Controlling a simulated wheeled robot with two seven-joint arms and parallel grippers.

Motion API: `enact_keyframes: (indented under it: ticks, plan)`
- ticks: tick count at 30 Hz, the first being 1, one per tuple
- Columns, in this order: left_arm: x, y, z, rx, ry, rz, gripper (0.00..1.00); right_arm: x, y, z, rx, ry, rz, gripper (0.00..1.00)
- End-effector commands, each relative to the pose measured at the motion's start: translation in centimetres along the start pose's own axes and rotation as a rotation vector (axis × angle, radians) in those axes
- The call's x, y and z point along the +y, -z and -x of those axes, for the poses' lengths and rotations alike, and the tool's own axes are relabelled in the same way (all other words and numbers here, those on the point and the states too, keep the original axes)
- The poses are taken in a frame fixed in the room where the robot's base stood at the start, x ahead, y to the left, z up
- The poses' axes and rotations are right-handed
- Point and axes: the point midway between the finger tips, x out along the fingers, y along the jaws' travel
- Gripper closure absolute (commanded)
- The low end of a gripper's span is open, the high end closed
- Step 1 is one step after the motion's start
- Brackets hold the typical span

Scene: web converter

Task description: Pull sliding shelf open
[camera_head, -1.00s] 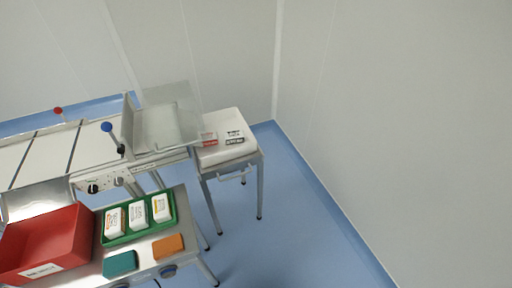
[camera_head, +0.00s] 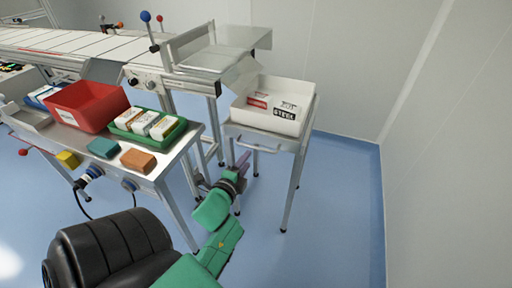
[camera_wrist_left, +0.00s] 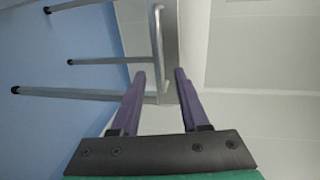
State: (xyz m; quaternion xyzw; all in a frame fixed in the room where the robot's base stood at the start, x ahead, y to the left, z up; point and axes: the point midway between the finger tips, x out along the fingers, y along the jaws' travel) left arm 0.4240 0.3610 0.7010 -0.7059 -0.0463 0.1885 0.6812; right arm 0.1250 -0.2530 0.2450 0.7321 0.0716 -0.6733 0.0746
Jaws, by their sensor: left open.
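The sliding shelf (camera_head: 300,120) is the metal top of a small stand at the right, with a white bin on it. A thin bar handle (camera_head: 257,148) runs along its front edge. My left gripper (camera_head: 222,168), with purple fingers, is open and empty, just in front of and below the handle. In the left wrist view, the handle (camera_wrist_left: 158,40) runs lengthwise between the lines of the open fingers (camera_wrist_left: 160,72). I cannot tell whether the tips reach around it. My right gripper is out of view.
A metal table (camera_head: 180,155) at left holds a red bin (camera_head: 88,103), a green tray (camera_head: 118,131) with white packs, and colored blocks. A conveyor (camera_head: 60,40) stands behind. The white bin (camera_head: 275,120) holds labelled packs. Blue floor is free right of the stand.

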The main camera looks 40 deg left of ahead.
Motion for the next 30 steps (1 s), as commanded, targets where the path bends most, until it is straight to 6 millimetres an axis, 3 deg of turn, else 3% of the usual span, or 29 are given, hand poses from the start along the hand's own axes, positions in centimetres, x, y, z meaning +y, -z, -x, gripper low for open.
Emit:
enact_keyframes:
  ticks: [3, 9, 13, 20, 21, 24, 30]
  plan:
    - [-0.1, 0.0, -3.4, 0.000, 0.004, 0.001, 0.55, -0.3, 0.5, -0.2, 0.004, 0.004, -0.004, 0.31]
    - [0.1, 0.0, -8.0, 0.000, 0.001, 0.003, 0.55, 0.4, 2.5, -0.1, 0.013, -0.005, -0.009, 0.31]
    - [0.1, 0.0, -9.3, 0.000, 0.000, 0.003, 0.55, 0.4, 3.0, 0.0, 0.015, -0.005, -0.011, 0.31]
    - [0.1, 0.0, -9.5, 0.000, -0.001, 0.004, 0.55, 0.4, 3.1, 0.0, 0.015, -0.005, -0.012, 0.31]
    - [0.1, 0.0, -9.5, 0.000, -0.001, 0.004, 0.59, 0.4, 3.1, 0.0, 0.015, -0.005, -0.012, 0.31]
    - [0.1, 0.0, -9.5, 0.001, -0.001, 0.004, 0.97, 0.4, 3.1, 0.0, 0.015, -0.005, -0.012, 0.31]
    - [0.1, 0.0, -9.4, 0.001, -0.001, 0.004, 1.00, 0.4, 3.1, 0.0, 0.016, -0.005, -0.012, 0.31]
